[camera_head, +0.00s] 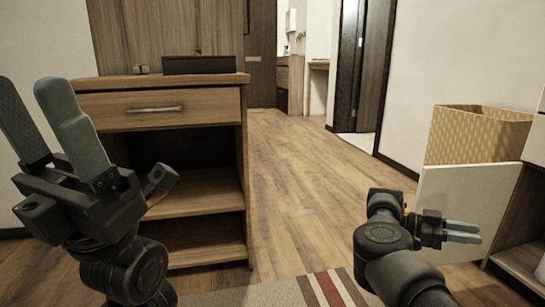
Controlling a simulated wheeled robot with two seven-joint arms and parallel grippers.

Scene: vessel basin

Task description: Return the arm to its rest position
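My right arm comes in from the bottom, right of centre, and is bent. Its gripper (479,232) points right, in front of a white panel (468,205). Its two light grey fingers lie close together, with nothing seen between them. My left arm comes in at the lower left. Its gripper (28,82) points up and to the left, in front of the wall and the wooden cabinet's left side. Its two fingers stand apart with nothing between them.
A wooden cabinet (205,105) with a drawer and open shelves stands close at left, with a dark box (198,64) on top. A patterned tan basket (478,133) is at right, above the white panel. A striped rug (330,288) lies below. The wooden floor between is clear.

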